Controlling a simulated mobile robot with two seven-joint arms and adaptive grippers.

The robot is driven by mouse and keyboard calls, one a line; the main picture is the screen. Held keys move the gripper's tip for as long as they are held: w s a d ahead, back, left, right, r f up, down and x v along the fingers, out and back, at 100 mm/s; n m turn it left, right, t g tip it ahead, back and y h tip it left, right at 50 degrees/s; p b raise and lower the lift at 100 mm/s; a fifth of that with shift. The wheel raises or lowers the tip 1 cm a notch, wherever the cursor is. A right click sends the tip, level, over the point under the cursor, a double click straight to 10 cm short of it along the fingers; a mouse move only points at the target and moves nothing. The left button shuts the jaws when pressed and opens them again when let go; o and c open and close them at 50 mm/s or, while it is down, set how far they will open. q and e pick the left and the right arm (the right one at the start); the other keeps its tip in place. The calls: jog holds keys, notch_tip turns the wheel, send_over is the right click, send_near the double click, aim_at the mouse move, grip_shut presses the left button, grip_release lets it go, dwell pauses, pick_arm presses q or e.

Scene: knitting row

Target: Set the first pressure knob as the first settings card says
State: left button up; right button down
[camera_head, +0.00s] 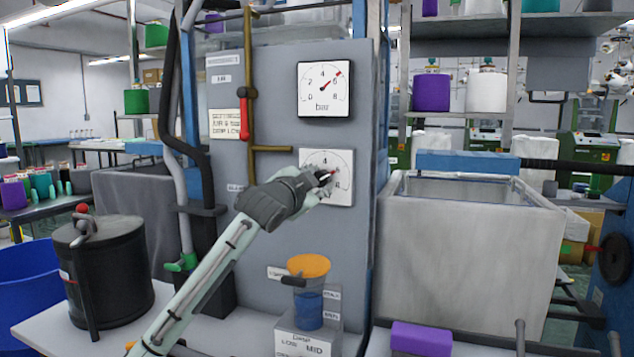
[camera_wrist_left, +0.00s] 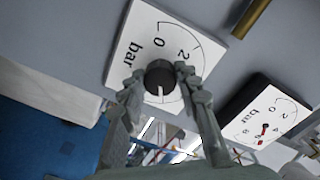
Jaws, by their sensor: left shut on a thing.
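The pressure knob (camera_wrist_left: 159,75) is dark and round with a white pointer mark. It sits on a white square dial plate (camera_wrist_left: 150,35) marked in bar, and the plate also shows in the head view (camera_head: 343,158). My left gripper (camera_head: 325,180) is shut on the knob, one finger at each side in the left wrist view (camera_wrist_left: 157,82). It hides most of the knob and part of the scale in the head view. A cream card (camera_head: 226,124) with printed lines, too small to read surely, is on the panel at upper left. My right gripper is not in view.
A bar gauge (camera_head: 323,89) with a red needle is above the dial plate. A brass pipe (camera_head: 250,60) and a red-handled lever (camera_head: 244,118) are left of it. An orange-topped blue jar (camera_head: 309,310) stands below, and a grey tank (camera_head: 465,260) is at right.

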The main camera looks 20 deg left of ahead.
pick_arm(q)
jog(key=o, duration=1)
jog(key=shift+c, duration=0.2)
jog(key=shift+o, duration=1)
jog(key=s, duration=1.2)
jog(key=shift+a+r, duration=0.15)
jog(key=shift+a, duration=0.15)
jog(key=shift+s, duration=0.1)
